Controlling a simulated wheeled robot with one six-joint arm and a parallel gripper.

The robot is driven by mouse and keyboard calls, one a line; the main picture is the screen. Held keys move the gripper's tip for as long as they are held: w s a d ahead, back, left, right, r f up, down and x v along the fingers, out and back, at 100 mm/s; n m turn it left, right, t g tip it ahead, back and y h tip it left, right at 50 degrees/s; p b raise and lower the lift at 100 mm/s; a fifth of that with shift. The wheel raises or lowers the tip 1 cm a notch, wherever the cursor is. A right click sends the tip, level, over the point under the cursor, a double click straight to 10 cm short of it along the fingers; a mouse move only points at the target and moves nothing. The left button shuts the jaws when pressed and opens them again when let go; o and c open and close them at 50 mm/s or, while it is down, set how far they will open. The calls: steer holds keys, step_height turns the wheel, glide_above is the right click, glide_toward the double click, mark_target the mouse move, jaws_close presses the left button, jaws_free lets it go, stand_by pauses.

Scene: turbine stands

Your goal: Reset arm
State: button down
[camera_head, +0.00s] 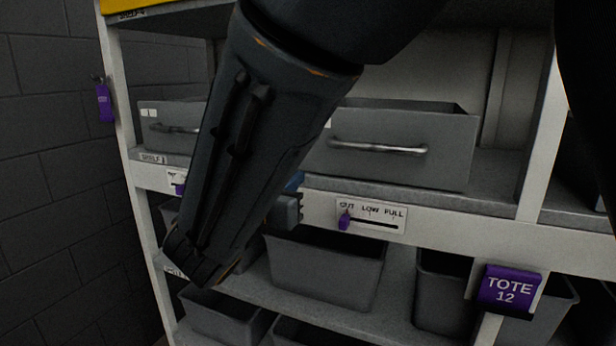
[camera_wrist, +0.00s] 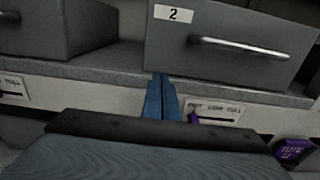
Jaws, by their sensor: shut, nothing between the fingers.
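My gripper shows in the wrist view as two blue fingers (camera_wrist: 161,97) pressed together with nothing between them. It points at the white shelf edge, just left of a slider label (camera_wrist: 214,111) with a purple knob. In the head view my dark arm hangs across the left middle and hides most of my gripper; a small blue part (camera_head: 294,183) shows beside it. The slider label (camera_head: 371,216) reads OUT, LOW, FULL, and its purple knob (camera_head: 345,220) sits at the OUT end. Whether the fingertips touch the shelf edge cannot be told.
A grey drawer (camera_head: 395,145) with a metal handle stands on the upper shelf; the wrist view shows it numbered 2 (camera_wrist: 175,13). Grey bins (camera_head: 325,268) stand below. A purple TOTE 12 tag (camera_head: 508,290) hangs at right. A dark block wall (camera_head: 50,170) is at left.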

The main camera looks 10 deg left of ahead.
steer(key=b+v, duration=0.2)
steer(key=v, duration=0.6)
steer(key=w+d+f+m+g+h, duration=0.1)
steer(key=d+f+m+g+h, duration=0.1)
steer(key=d+f+m+g, duration=0.65)
steer(key=w+d+f+m+g+h, duration=0.15)
steer(key=d+f, duration=0.35)
steer(key=d, duration=0.8)
steer(key=s+d+f+m+g+y, duration=0.3)
steer(key=d+f+m, duration=0.3)
steer(key=m, duration=0.5)
steer(key=s+d+f+m+g+y, duration=0.3)
steer(key=s+d+f+m, duration=0.3)
steer(key=m, duration=0.6)
steer(key=shift+d+f+m+y, duration=0.3)
steer(key=shift+d+f+y, duration=0.35)
steer(key=shift+d, duration=0.55)
